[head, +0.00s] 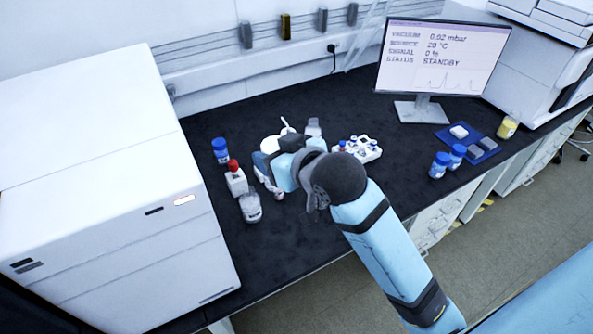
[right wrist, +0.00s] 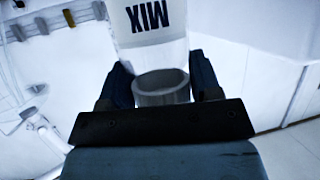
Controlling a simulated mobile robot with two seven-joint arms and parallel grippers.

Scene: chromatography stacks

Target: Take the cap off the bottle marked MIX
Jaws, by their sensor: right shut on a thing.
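The bottle marked MIX (right wrist: 150,42) fills the top of the right wrist view; its dark label letters appear upside down there. A grey ring-like cap (right wrist: 162,90) is at the near end of the bottle, between the two dark fingers of my right gripper (right wrist: 162,82). The gripper is shut on this cap, and the cap and bottle appear in line. In the head view my right gripper (head: 267,178) is low over the bench, and my arm hides most of what it holds. I cannot tell whether the cap is loose. My left gripper is not in view.
A blue-capped bottle (head: 221,152), a red-capped bottle (head: 236,182) and a clear bottle (head: 250,209) stand left of the gripper. A white vial rack (head: 366,150) is to the right. Two blue-capped bottles (head: 439,166) stand further right. The bench front (head: 290,245) is clear.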

